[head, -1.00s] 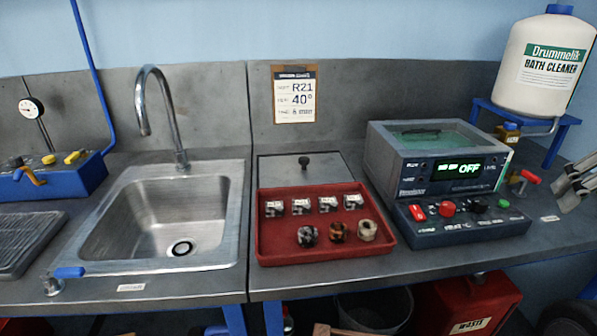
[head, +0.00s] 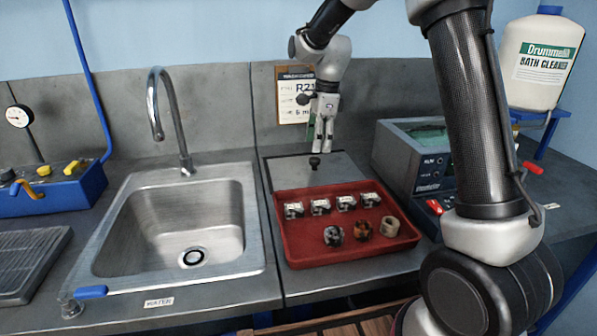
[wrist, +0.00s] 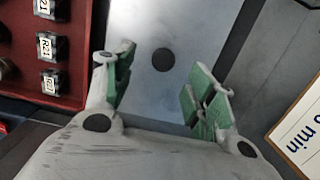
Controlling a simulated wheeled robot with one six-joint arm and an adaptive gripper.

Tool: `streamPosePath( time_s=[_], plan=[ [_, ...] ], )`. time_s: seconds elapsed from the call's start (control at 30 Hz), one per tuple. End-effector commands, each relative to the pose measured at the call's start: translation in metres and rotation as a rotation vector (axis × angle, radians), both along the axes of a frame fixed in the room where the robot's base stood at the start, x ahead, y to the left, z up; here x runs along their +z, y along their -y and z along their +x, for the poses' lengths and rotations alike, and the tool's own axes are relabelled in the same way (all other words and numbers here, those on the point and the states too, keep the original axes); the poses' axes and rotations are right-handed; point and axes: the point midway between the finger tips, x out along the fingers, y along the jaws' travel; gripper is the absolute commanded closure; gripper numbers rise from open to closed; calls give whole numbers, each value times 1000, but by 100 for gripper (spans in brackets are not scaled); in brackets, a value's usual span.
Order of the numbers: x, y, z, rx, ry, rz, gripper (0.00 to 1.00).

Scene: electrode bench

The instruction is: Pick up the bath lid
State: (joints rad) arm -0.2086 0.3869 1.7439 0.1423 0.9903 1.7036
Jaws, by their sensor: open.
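The bath lid (head: 345,170) is a flat grey plate with a black knob (head: 314,162), lying on the bench behind the red tray. In the wrist view the lid (wrist: 205,35) stretches away beneath my gripper, with its round knob (wrist: 163,60) seen from above. My gripper (head: 323,146) points down just above the knob. In the wrist view my gripper (wrist: 162,88) has its green-padded fingers spread apart, with the knob appearing between and slightly beyond them. Nothing is held.
A red tray (head: 350,257) with labelled cubes and three round pieces sits directly in front of the lid. The sink (head: 170,225) is at left. The bath unit (head: 400,150) stands at right, partly hidden by my arm. A notice (head: 288,95) hangs on the wall behind.

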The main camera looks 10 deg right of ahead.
Motion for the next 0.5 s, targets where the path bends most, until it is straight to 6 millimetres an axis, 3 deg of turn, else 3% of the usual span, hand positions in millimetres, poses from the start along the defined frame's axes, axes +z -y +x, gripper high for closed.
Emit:
streamPosePath(
  time_s=[0.5],
  plan=[
    [-68,-8,6,1,-1,-1,44]
  ],
)
